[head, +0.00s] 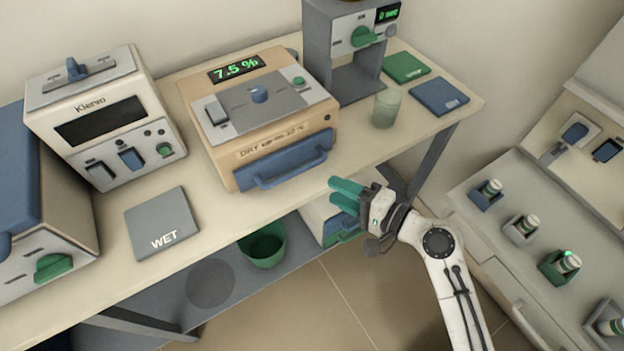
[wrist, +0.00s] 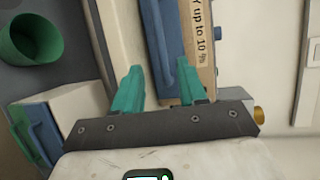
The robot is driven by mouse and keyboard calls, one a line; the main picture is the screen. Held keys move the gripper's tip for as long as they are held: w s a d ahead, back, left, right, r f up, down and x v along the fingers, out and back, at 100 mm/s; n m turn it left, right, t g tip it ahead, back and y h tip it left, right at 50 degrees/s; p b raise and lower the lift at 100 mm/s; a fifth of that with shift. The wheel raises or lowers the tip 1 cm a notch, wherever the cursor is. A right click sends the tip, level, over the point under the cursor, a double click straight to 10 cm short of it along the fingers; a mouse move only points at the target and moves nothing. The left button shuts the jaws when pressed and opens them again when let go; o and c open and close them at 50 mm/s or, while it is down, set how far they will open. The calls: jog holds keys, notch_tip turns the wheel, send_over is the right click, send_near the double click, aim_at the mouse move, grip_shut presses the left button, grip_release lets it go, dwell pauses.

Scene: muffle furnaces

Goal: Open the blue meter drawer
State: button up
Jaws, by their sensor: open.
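The tan meter (head: 225,104) stands on the table with a green 7.5 % display on top. Its blue drawer (head: 284,163) with a bar handle is in the front face, and it looks shut. In the wrist view the blue drawer (wrist: 169,30) runs upright beyond my fingers, beside the tan front with printed text. My gripper (head: 346,193) is open and empty, in front of and to the right of the drawer in the head view. In the wrist view my gripper's (wrist: 160,88) two teal fingers point toward the drawer, apart from each other. I cannot tell the exact gap to the handle.
A glass cup (head: 386,108) and a grey stand (head: 332,45) are right of the meter. A grey WET mat (head: 161,223) lies at the left. Below the tabletop are a green bin (head: 263,245) and a white box (head: 322,222). The floor before the table is clear.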

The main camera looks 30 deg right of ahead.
jog(key=p+x, duration=0.1)
jog(key=x, duration=0.9)
jog(key=shift+w+a+f, duration=0.1)
jog(key=shift+w+a, duration=0.05)
jog(key=shift+w, duration=0.05)
grip_shut()
dwell(0.3)
